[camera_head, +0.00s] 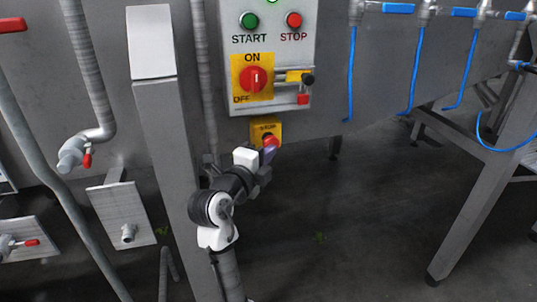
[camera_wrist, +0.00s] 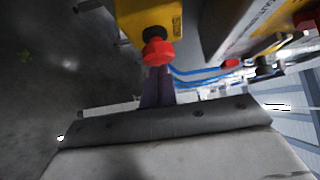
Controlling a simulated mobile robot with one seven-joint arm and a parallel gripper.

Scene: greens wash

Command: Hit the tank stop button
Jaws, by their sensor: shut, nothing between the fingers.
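The tank stop button is a red mushroom button (camera_head: 270,142) on a small yellow box (camera_head: 262,129) marked STOP, mounted below the grey control panel. In the wrist view the red button (camera_wrist: 157,52) and yellow box (camera_wrist: 148,18) show at the top middle. My gripper (camera_head: 269,154) is shut and empty, with its tips right at the button and overlapping its lower edge in the head view. In the wrist view the fingertips (camera_wrist: 157,72) meet the button's lower edge. I cannot tell whether they touch it or whether it is pressed in.
The control panel (camera_head: 288,42) above carries a green START button (camera_head: 249,20), a red STOP button (camera_head: 293,20) and a red rotary switch (camera_head: 255,80). A metal post (camera_head: 167,160) stands left of my arm. Blue hoses (camera_head: 415,70) hang at the right.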

